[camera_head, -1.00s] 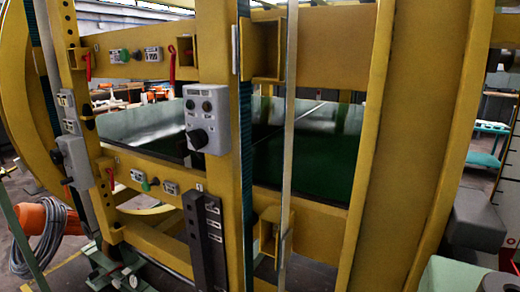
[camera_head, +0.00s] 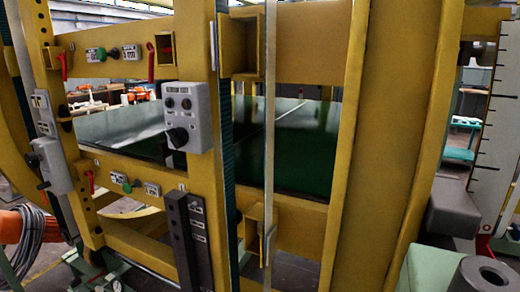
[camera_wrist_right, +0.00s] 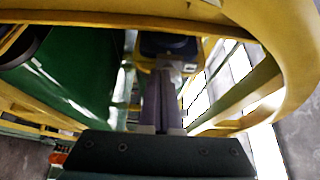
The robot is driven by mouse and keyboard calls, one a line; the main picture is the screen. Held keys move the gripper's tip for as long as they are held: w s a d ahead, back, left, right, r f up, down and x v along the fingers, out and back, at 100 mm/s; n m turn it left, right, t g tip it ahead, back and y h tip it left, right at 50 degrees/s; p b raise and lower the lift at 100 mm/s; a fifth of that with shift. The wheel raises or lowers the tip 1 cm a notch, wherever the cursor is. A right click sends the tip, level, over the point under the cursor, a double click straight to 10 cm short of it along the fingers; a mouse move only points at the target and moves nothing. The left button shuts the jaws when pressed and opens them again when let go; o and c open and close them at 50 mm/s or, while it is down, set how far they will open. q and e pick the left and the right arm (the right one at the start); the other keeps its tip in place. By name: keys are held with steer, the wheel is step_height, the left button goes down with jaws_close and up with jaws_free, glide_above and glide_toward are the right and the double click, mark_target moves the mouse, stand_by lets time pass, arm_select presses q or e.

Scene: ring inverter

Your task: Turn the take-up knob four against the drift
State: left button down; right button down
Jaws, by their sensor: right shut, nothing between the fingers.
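Two knob stations show on the yellow frame in the head view. The upper beam has a dark green knob (camera_head: 113,52) between small label plates. The lower beam has a green knob (camera_head: 127,187) between similar plates. I cannot read which one is number four. A grey control box (camera_head: 188,116) on the post carries two small round fittings and a black rotary knob (camera_head: 178,137). My right gripper (camera_wrist_right: 169,75) is shut and empty in the right wrist view, near yellow frame parts and a dark blue-grey part; I cannot tell what that is. No gripper shows in the head view.
Thick yellow posts and beams surround a dark green panel (camera_head: 300,150). A dark upright bar (camera_head: 181,240) with labels stands below the control box. Red handles (camera_head: 63,67) hang on the frame. A grey cylinder (camera_head: 487,276) and a graduated board (camera_head: 497,130) are at right.

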steer(key=s+d+b, duration=0.1)
steer(key=d, duration=0.1)
steer(key=s+d+b, duration=0.1)
steer(key=d, duration=0.1)
steer(key=shift+s, duration=0.15)
steer(key=w+a+r, duration=0.3)
steer(key=a, duration=0.2)
stand_by(0.9)
steer(key=shift+w+d+f, duration=0.1)
steer(key=shift+w, duration=0.2)
stand_by(0.4)
